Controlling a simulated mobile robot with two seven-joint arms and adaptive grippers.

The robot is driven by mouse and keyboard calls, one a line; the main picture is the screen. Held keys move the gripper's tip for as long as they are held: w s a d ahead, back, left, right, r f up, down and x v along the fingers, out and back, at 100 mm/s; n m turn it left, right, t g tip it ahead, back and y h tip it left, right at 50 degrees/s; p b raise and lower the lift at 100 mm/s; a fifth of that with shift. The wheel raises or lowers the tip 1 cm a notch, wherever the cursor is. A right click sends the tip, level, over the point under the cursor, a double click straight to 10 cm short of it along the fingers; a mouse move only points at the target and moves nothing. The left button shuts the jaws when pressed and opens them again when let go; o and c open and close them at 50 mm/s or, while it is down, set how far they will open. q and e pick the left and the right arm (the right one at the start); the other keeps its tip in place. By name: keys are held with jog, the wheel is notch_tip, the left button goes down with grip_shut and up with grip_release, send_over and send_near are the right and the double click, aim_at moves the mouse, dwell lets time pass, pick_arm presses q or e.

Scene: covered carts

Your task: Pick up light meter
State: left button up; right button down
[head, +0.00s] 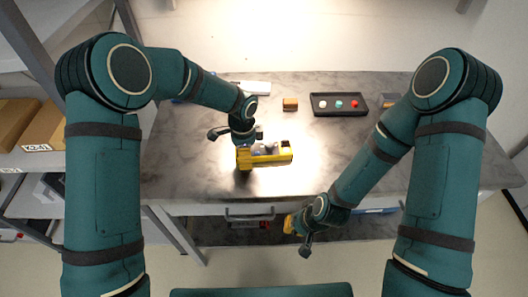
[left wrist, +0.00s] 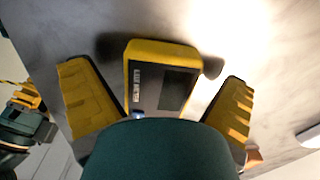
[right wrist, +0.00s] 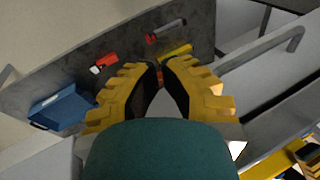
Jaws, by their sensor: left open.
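The light meter (left wrist: 160,78) is a yellow-cased device with a dark screen and a small label. It lies on the dark marbled table top. In the left wrist view my left gripper (left wrist: 156,82) is open, with one yellow finger on each side of the meter and a gap on both sides. In the head view the left gripper (head: 264,155) is low over the table near its front, and largely blends with the yellow meter. My right gripper (head: 291,222) is below the table's front edge; in the right wrist view (right wrist: 161,65) its fingertips are close together, seemingly empty.
Toward the table's back are a small orange-brown box (head: 290,104), a black tray (head: 323,111) with coloured knobs and a white object (head: 256,87). Below, the right wrist view shows a blue bin (right wrist: 62,105) and a red item (right wrist: 104,63). Shelving with cardboard boxes stands left.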

pick_arm(q)
jog(key=c, duration=1.4)
jog(key=shift+r, duration=0.15)
notch_tip(320, 180, up, 10)
jog(key=shift+f+p, duration=0.1)
jog(key=shift+p, duration=0.5)
jog(key=shift+f, duration=0.1)
jog(key=shift+f+b, duration=2.35)
jog(key=shift+f, duration=1.4)
jog(key=shift+f+b, duration=0.75)
jog(key=shift+f, duration=0.5)
